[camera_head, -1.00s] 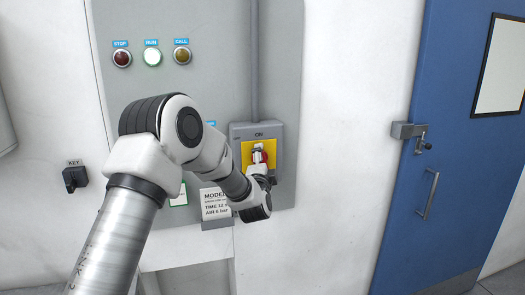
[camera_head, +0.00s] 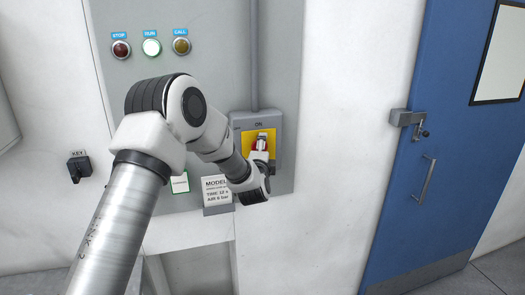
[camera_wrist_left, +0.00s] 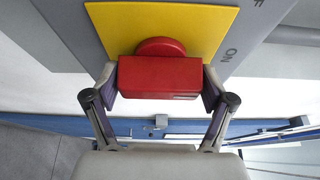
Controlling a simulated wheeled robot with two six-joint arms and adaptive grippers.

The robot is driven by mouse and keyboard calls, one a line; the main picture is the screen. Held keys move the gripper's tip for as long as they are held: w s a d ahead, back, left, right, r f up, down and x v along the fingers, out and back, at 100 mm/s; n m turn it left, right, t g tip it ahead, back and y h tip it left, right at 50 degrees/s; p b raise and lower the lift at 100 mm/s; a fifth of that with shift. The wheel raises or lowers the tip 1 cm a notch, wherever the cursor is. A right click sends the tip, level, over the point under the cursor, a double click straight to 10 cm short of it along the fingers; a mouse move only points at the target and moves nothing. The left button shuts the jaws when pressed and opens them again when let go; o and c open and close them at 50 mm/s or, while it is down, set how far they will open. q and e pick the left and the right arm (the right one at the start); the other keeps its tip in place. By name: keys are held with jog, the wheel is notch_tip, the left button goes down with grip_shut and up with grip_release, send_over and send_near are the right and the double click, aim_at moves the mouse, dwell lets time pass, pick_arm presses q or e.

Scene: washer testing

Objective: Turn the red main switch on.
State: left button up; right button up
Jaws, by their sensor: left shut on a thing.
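The red main switch (camera_head: 256,146) is on a yellow plate (camera_head: 249,136) in a grey box marked ON, on the wall panel. In the head view my left gripper (camera_head: 262,141) is at the switch and hides part of it. In the left wrist view the red handle (camera_wrist_left: 160,77) sits between the two fingertips of my left gripper (camera_wrist_left: 160,92), one at each side. The gripper is shut on the handle. The ON mark is at the right of the plate there. My right gripper is not in view.
STOP (camera_head: 121,48), RUN (camera_head: 151,47) and CALL (camera_head: 181,46) lamps are above; RUN is lit. A key switch (camera_head: 79,167) is at the left. A MODEL label (camera_head: 216,191) hangs below. A blue door (camera_head: 425,150) with a latch is at the right. Bare wall lies between.

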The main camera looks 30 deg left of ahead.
pick_arm(q)
jog(key=o, duration=1)
jog(key=v, duration=1.2)
jog(key=shift+a, duration=0.1)
